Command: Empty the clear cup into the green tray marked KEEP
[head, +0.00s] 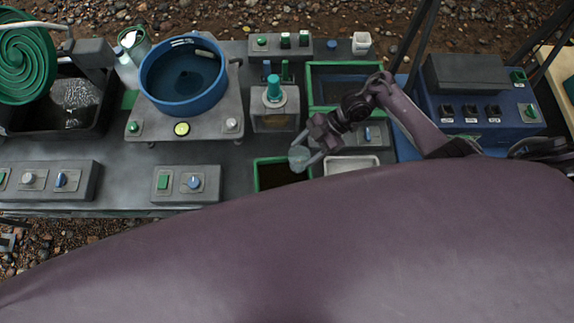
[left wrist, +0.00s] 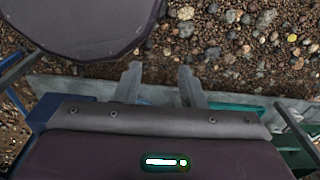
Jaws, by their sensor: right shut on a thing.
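My right gripper (head: 306,160) is shut on a small clear cup (head: 299,155). It holds the cup over the right part of a small green-rimmed tray (head: 256,175) with a dark inside. My own body hides the tray's near side, and no KEEP marking can be read. I cannot tell how far the cup is tilted or what is in it. My left gripper (left wrist: 158,72) shows only in the left wrist view, with its fingers apart and nothing between them.
A white tray (head: 375,158) lies right of the small green tray. A larger green-rimmed tray (head: 310,85) stands behind. A bottle-like clear box with a teal knob (head: 273,90) and a blue bowl (head: 150,88) stand left. A blue control box (head: 430,110) is right.

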